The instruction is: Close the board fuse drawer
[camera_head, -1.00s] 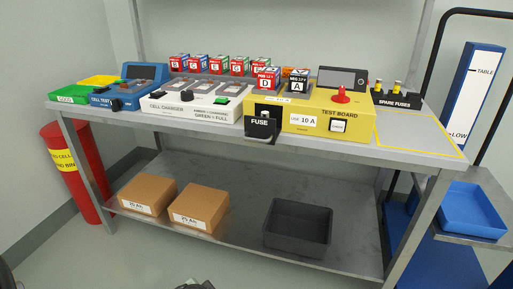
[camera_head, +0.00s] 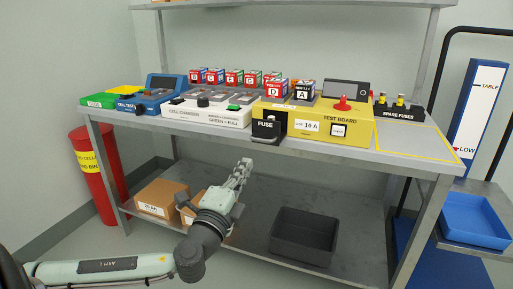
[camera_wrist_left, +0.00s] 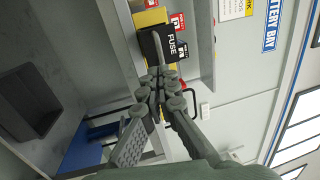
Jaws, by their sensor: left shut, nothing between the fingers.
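The yellow test board (camera_head: 355,127) stands on the bench top. Its black fuse drawer (camera_head: 266,128), labelled FUSE, sticks out from the board's front left, past the bench's front edge. My left gripper (camera_head: 244,165) is shut and empty, below and a little left of the drawer, in front of the bench. In the left wrist view the drawer (camera_wrist_left: 168,44) is ahead of the gripper (camera_wrist_left: 157,78), whose fingertips are together. I cannot tell whether they touch the drawer there; the head view shows a gap. My right gripper is not in view.
The bench top (camera_head: 405,152) carries the cell charger (camera_head: 209,112), the blue cell tester (camera_head: 150,101) and the spare fuses (camera_head: 397,108). Below, the lower shelf (camera_head: 345,215) holds cardboard boxes (camera_head: 162,197) and a dark bin (camera_head: 303,235). A red bin (camera_head: 92,175) stands at left.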

